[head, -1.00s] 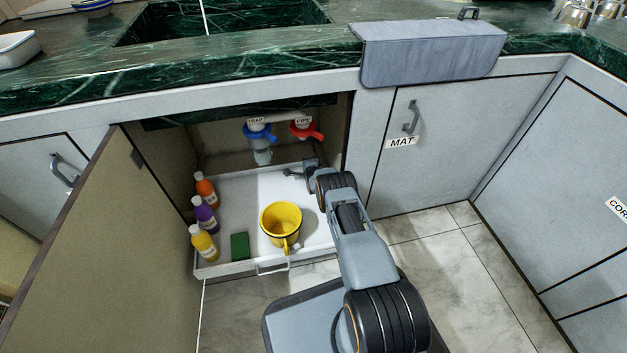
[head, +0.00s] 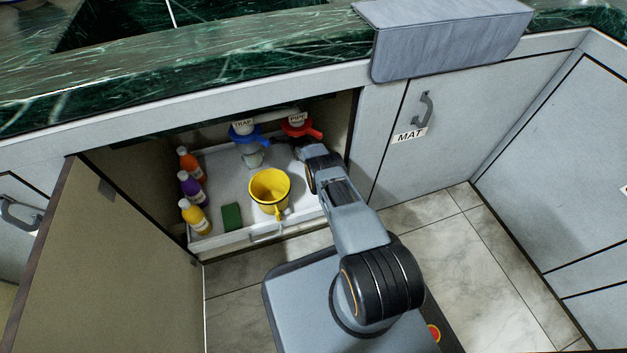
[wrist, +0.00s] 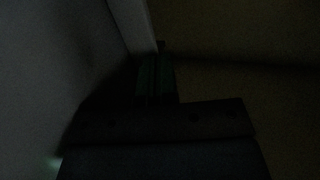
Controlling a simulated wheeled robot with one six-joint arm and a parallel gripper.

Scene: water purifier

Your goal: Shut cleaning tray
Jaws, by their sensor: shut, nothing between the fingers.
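The white cleaning tray (head: 235,240) is in the open cabinet under the sink, its front edge close to the cabinet opening. A handle (head: 267,236) is on its front. It carries a yellow bucket (head: 269,190), a green sponge (head: 231,217) and orange, purple and yellow bottles (head: 194,217) along its left side. My gripper (head: 298,143) reaches into the cabinet at the tray's right rear, partly hidden by my arm and shadow. The wrist view is very dark and shows my shut, empty gripper (wrist: 156,78) beside a pale surface; contact cannot be told.
A blue trap valve (head: 243,133) and a red pipe valve (head: 299,126) hang above the tray's rear. The cabinet door (head: 110,260) stands open at left. A grey mat (head: 450,40) hangs over the counter edge. Tiled floor (head: 440,235) at right is clear.

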